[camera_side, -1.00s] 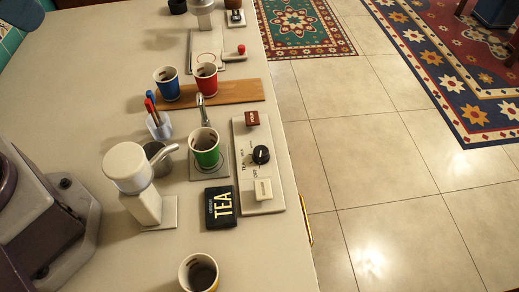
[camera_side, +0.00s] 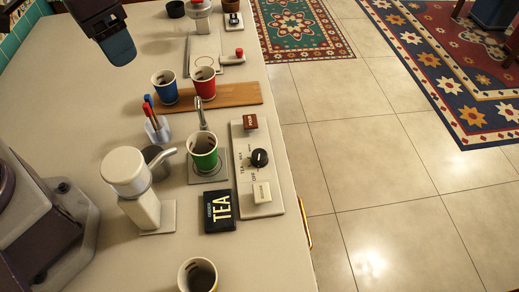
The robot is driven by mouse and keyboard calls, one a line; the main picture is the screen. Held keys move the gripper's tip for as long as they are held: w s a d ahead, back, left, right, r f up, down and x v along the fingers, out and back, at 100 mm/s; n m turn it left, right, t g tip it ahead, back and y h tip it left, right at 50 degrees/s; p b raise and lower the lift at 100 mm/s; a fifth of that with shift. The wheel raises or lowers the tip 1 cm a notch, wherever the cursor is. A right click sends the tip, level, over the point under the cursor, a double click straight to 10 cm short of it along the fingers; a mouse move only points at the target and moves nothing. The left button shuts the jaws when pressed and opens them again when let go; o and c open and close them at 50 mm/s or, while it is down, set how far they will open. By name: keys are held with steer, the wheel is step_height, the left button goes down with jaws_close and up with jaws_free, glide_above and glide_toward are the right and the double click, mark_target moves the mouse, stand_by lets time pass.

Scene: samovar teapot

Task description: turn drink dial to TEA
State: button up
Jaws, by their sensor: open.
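The drink dial (camera_side: 259,158) is a round black knob on a long pale panel (camera_side: 247,141) near the counter's right edge. Small labels stand around its left side, with TEA to the left and OFF below. A small light mark shows on the knob, but I cannot tell which label it faces. A black card reading TEA (camera_side: 218,210) lies left of the panel's lower end. My gripper (camera_side: 118,48) is at the upper left, above the counter and far from the dial. It is open and empty; one bluish finger shows clearly.
A green cup (camera_side: 203,154) stands under a metal spout (camera_side: 203,115), left of the dial. The panel also has a brown block (camera_side: 250,121) and a cream block (camera_side: 262,193). Blue and red cups stand on a wooden board (camera_side: 235,94). A white-topped dispenser (camera_side: 126,171) stands left.

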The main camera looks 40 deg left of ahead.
steer(key=w+d+f+g, duration=0.2)
steer(key=w+d+f, duration=0.4)
steer(key=d+f, duration=0.15)
steer(key=n, duration=0.2)
glide_toward(260, 154)
steer(key=shift+n, duration=0.3)
step_height(260, 154, down, 10)
steer(key=shift+s+a+r, duration=0.15)
steer(key=c, duration=0.9)
